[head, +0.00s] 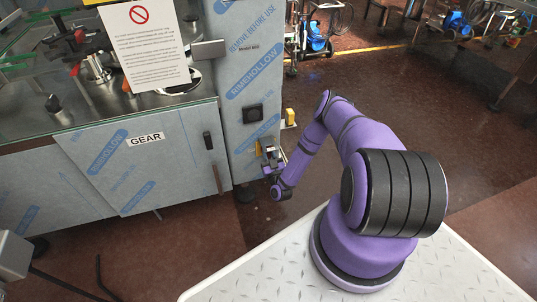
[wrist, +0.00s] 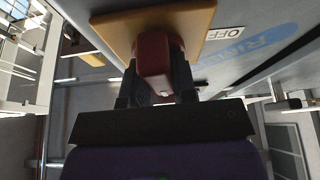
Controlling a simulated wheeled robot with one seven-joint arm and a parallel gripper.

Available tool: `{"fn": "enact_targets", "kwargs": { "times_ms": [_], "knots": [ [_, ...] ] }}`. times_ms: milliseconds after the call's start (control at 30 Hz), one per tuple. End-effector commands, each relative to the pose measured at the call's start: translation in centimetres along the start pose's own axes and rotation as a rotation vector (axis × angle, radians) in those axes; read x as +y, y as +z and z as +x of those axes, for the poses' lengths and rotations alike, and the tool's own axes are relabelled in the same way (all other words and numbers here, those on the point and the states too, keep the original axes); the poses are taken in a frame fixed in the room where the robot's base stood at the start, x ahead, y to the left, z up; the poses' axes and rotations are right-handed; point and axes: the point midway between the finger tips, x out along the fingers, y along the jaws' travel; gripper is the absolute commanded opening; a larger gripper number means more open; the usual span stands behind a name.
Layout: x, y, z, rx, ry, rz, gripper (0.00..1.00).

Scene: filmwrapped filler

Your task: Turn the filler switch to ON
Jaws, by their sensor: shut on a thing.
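The filler switch is a red handle (wrist: 153,62) on a yellow plate (wrist: 108,27), seen close in the wrist view. A white label reading OFF (wrist: 224,33) is beside the plate, to its right in that view. My gripper (wrist: 157,94) has its two dark fingers on either side of the red handle and is shut on it. In the head view my gripper (head: 272,161) is at the lower front of the film-wrapped cabinet (head: 232,75), and the yellow plate (head: 258,147) shows just above it. The red handle is hidden there, and I see no ON label.
A black square fitting (head: 253,114) is above the switch, and a yellow box (head: 290,117) is on the cabinet's right side. A GEAR-labelled door (head: 140,165) with a dark handle is left. Open floor (head: 345,75) lies to the right.

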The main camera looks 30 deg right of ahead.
Motion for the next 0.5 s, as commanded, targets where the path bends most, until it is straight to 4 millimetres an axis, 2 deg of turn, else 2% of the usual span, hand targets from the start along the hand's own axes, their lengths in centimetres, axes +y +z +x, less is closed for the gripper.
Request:
{"fn": "enact_targets", "kwargs": {
  "times_ms": [500],
  "knots": [
    [-0.06, 0.07, -0.19, -0.004, 0.028, 0.07, 0.02]
  ]
}}
